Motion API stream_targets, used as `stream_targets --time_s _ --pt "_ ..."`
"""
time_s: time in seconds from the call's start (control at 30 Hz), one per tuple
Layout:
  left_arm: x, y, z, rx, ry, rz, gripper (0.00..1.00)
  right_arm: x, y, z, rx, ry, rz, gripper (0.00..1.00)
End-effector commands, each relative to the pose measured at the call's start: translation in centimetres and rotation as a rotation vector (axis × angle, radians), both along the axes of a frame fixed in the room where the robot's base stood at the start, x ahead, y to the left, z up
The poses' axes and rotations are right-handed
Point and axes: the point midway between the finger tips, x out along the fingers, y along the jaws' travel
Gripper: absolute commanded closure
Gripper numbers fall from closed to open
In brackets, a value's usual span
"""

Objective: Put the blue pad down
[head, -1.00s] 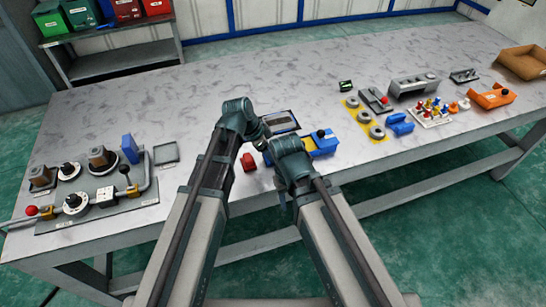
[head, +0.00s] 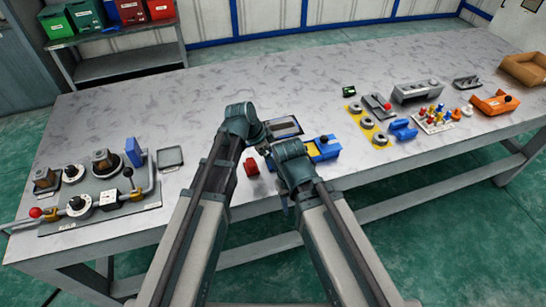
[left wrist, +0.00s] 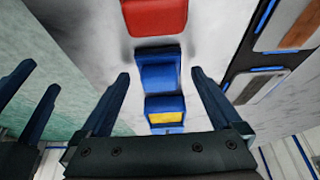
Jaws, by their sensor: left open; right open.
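My left gripper (left wrist: 160,74) is open in the left wrist view, its two fingers apart. A blue block (left wrist: 158,76), which may be the blue pad, shows in the gap between them; neither finger visibly touches it. A blue and yellow piece (left wrist: 165,110) lies in line with it, nearer the palm. In the head view the blue and yellow piece (head: 326,148) is partly hidden by my right arm. My right gripper (left wrist: 30,90) shows as two dark fingers at the left of the left wrist view, open and empty. In the head view, arm links mostly hide both gripper tips.
A red block (head: 251,167) sits left of my right arm. A dark framed tray (head: 286,127) lies behind. A grey fixture board (head: 120,209) with knobs and an upright blue plate (head: 133,152) is at left. Several parts and an orange box (head: 525,72) are at right. The table's back middle is clear.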

Motion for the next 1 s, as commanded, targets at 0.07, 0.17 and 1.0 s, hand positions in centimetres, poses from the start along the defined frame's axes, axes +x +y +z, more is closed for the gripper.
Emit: stream_targets --time_s 0.07,0.17,1.0 --pt "-0.1 0.3 0.9 0.0 0.0 0.001 0.01 0.0 0.0 0.9 0.0 0.0 0.0 0.5" --pt "-0.2 0.7 2.0 0.0 0.0 0.001 0.01 0.0 0.0 2.0 0.0 0.0 0.0 0.5" --pt "-1.5 4.5 10.9 0.0 0.0 0.0 0.01 0.0 0.0 10.9 0.0 0.0 0.0 0.5"
